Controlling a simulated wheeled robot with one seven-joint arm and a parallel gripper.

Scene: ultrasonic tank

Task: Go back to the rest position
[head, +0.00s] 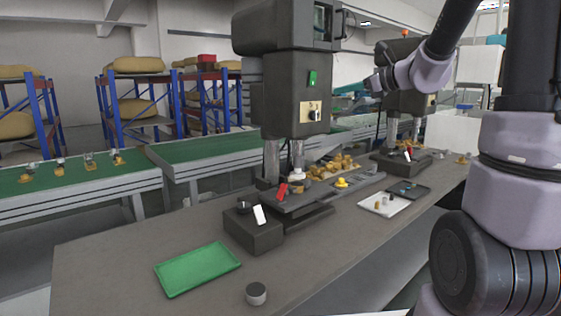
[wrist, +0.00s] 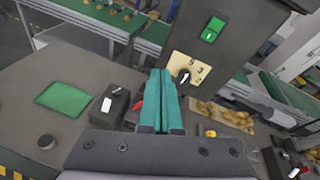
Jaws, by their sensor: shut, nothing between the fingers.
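My gripper (wrist: 163,76) shows in the wrist view with its two teal fingers pressed together and nothing between them. In the head view my gripper (head: 346,89) is raised well above the table, to the right of the near machine's panel, pointing left. The near machine (head: 283,95) is a dark press-like block with a green switch (head: 312,78) and a cream plate with a knob (head: 315,110). In the wrist view the fingers overlap the area just left of the knob plate (wrist: 188,72); whether they touch anything there cannot be told, but they look apart from it.
On the grey table (head: 110,265) are a green tray (head: 197,268), a metal cylinder (head: 256,293), a dark box with a white switch (head: 259,215), a red lever (head: 282,192) and a white tray (head: 385,204). A second machine (head: 408,100) stands behind. The table's front left is mostly clear.

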